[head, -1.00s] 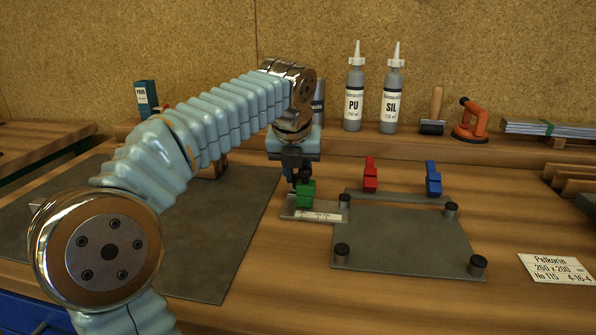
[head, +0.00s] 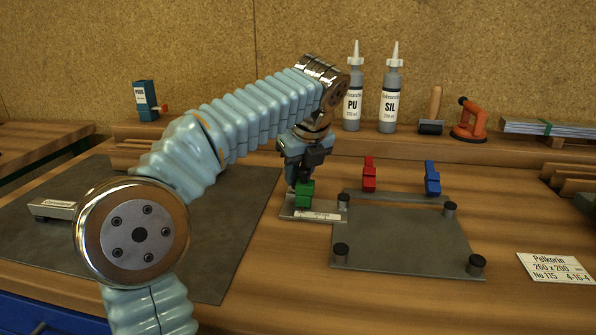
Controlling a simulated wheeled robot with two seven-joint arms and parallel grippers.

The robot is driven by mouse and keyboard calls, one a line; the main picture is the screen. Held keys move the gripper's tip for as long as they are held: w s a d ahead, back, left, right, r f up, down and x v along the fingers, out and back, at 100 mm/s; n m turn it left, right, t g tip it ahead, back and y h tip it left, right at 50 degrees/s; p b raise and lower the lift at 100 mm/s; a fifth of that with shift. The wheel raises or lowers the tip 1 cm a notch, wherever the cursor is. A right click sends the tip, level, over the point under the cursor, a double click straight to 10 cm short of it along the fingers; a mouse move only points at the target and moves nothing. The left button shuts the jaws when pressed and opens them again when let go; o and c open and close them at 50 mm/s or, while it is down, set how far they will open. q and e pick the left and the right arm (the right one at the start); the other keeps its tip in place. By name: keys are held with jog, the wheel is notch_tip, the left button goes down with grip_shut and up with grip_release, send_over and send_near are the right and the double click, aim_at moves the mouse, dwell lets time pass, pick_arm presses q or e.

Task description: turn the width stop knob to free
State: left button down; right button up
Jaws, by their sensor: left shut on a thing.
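A green knob (head: 304,195) stands on a small metal plate with a white scale strip (head: 317,216), at the left edge of the grey jig plate (head: 400,235). My left gripper (head: 303,179) comes down on the green knob from above and is shut on it; the fingertips are partly hidden by the wrist. A red knob (head: 369,175) and a blue knob (head: 432,178) stand on the rail along the back edge of the jig plate, clear of the gripper. Which of the knobs is the width stop cannot be read here. My right gripper is not in view.
Black posts (head: 341,249) stand at the jig plate's corners. A dark mat (head: 225,255) lies to the left under my arm. Bottles marked PU (head: 353,100) and SIL (head: 391,103) stand on the back shelf. A written card (head: 555,268) lies at the right.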

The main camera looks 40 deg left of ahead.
pick_arm(q)
jog(key=shift+w+n, duration=0.1)
jog(key=shift+n, duration=0.5)
jog(key=shift+n+g, duration=0.3)
jog(key=c, duration=0.9)
grip_release()
jog(key=v, duration=0.7)
jog(key=shift+d+r, duration=0.2)
jog(key=shift+r, duration=0.05)
